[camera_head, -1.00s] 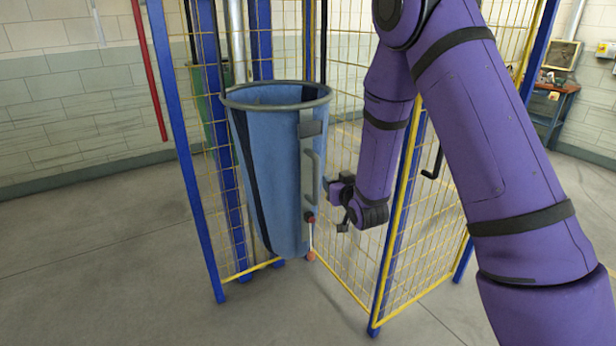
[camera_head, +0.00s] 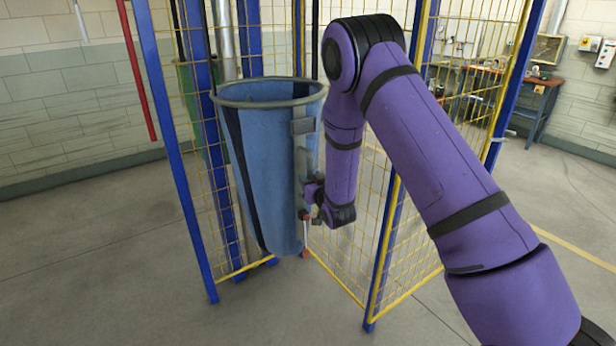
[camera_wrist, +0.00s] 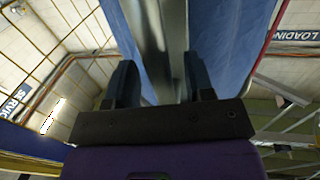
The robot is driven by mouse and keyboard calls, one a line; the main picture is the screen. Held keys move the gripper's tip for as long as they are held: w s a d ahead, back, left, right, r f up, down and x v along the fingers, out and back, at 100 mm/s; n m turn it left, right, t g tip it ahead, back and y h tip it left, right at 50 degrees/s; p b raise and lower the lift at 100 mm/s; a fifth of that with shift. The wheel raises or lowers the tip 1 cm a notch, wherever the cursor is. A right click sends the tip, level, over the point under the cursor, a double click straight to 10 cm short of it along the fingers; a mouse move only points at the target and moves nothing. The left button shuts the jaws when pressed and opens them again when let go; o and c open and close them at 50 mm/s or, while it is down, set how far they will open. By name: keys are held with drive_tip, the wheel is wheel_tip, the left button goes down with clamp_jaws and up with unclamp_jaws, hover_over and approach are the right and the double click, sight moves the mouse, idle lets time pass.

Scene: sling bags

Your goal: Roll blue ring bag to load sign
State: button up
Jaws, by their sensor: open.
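The blue ring bag (camera_head: 268,160) hangs upright in the head view, with a grey ring (camera_head: 270,93) around its open top and a dark stripe down its side. My gripper (camera_head: 311,201) is at the bag's lower right side, beside its grey side strip. My arm hides most of the handle there. In the wrist view, the open fingers of my gripper (camera_wrist: 160,80) stand either side of a grey bar (camera_wrist: 153,45) in front of the blue cloth; I cannot tell whether they touch it. A sign reading "LOADING" (camera_wrist: 297,36) is at the upper right.
Blue posts (camera_head: 178,165) and yellow mesh panels (camera_head: 345,255) stand around and behind the bag. A sign reading "SERVICE" (camera_wrist: 14,103) is at the left in the wrist view. A workbench (camera_head: 535,95) stands at the back right. The floor at left is clear.

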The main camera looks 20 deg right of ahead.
drive_tip(key=shift+w+a, duration=0.15)
drive_tip(key=shift+w, duration=1.05)
drive_tip(key=shift+c, duration=0.5)
clamp_jaws()
